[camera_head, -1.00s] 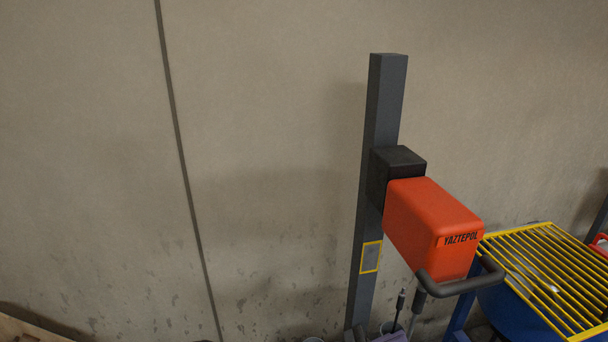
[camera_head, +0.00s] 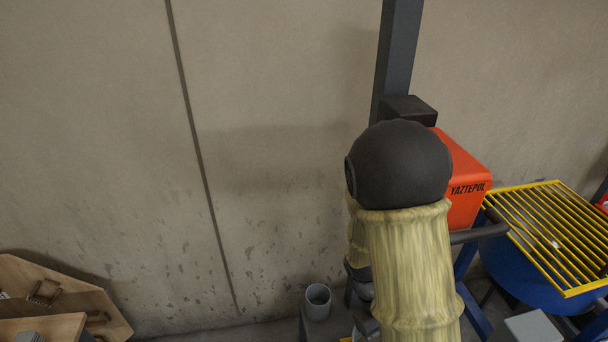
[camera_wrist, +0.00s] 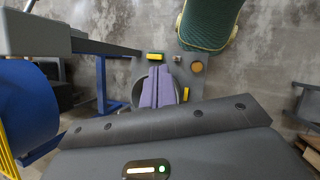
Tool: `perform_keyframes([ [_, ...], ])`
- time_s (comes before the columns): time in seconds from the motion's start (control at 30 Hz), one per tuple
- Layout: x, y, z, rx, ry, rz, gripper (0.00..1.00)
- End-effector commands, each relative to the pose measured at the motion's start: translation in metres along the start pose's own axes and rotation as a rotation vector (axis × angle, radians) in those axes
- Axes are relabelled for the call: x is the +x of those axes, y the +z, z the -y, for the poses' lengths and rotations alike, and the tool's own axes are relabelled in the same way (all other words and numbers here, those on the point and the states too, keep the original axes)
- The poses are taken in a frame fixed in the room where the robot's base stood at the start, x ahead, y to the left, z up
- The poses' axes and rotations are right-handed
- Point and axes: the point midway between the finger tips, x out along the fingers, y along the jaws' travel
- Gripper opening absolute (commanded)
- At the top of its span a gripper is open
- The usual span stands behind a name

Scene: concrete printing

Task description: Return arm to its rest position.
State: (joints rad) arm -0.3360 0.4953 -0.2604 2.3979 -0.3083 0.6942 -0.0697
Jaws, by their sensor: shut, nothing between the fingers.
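My arm, with a black rounded joint (camera_head: 398,165) and yellowish sleeve (camera_head: 410,265), rises in the right half of the head view. It covers part of the post and the orange box. My gripper's grey housing (camera_wrist: 150,160) fills the bottom of the wrist view, with a lit strip and a green light. The gripper is shut and holds nothing. In the head view the gripper cannot be made out.
The orange box (camera_head: 465,180) is mounted on a dark post (camera_head: 397,50) by the wall. A blue drum under a yellow grate (camera_head: 545,230) stands right. A grey cup (camera_head: 318,300) is low centre; wooden boards (camera_head: 100,300) lie left. A purple item (camera_wrist: 155,88) shows in the wrist view.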

Motion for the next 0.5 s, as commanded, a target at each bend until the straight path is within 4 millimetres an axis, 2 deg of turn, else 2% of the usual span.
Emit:
perform_keyframes([
  [0.23,-0.046,-0.002,0.006,0.217,-0.144,-0.335,0.00],
  [0.4,-0.081,0.002,0.002,0.364,-0.201,-0.546,0.00],
  [0.5,-0.095,0.005,-0.001,0.425,-0.217,-0.629,0.00],
])
